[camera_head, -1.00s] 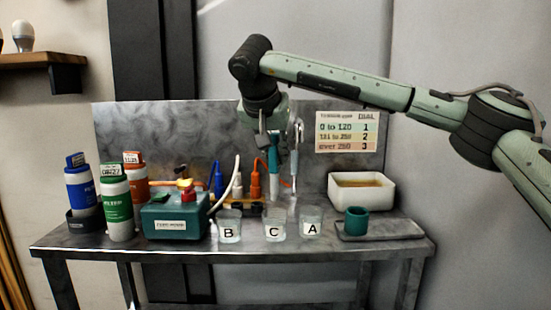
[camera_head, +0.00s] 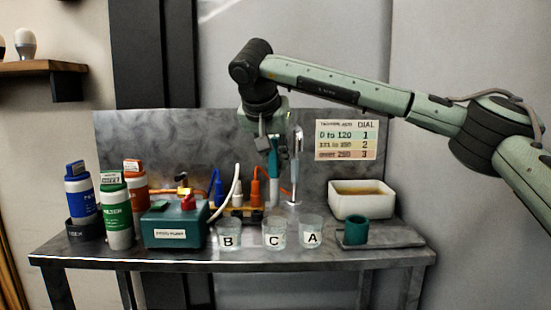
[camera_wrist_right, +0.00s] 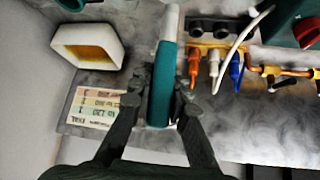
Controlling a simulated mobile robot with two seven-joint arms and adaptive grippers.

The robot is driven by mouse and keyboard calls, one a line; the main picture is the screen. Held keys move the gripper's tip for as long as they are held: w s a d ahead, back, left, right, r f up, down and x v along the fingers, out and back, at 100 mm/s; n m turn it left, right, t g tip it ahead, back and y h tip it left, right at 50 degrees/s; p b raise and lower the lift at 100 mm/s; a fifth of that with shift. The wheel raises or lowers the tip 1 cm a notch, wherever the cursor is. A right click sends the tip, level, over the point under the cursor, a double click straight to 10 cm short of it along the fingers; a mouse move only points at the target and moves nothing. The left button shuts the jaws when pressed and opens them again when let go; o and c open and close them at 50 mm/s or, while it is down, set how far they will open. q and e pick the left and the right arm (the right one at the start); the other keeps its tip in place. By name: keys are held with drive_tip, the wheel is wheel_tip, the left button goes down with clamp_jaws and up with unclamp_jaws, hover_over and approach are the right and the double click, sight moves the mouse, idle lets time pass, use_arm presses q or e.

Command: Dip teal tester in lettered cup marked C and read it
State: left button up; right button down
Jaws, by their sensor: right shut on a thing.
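The teal tester (camera_head: 274,160) hangs upright, with a teal body and a pale lower part. My right gripper (camera_head: 270,143) is shut on its upper body. The right wrist view shows both fingers (camera_wrist_right: 162,98) on either side of the teal tester (camera_wrist_right: 163,72). Clear cup C (camera_head: 274,233) stands in the middle of the cup row at the table's front, below the tester in the head view. Cup B (camera_head: 228,235) is to its left and cup A (camera_head: 311,231) to its right. The tester's tip appears behind and above cup C. My left gripper is not in view.
A reading chart (camera_head: 346,140) is on the back panel. A silver upright fitting (camera_head: 296,160) stands just right of the tester.

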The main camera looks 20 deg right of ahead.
idle(0.7)
drive_tip(key=g, duration=0.2)
drive_tip(key=shift+w+g, duration=0.1)
drive_tip(key=shift+g, duration=0.3)
drive_tip(key=shift+n+g, duration=0.6)
drive_tip(key=shift+g, duration=1)
drive_tip(key=t+b, duration=0.1)
drive_tip(key=b, duration=0.3)
drive_tip(key=t+b, duration=0.2)
drive_tip(key=b, duration=0.2)
drive_tip(key=m+t+b, duration=0.1)
drive_tip(key=t+b, duration=0.1)
drive_tip(key=b, duration=0.2)
drive_tip(key=shift+f+b, duration=0.35)
drive_tip(key=shift+r+t+b, duration=0.15)
drive_tip(key=shift+t+b, duration=0.15)
drive_tip(key=shift+t, duration=0.1)
drive_tip(key=shift+r, duration=0.25)
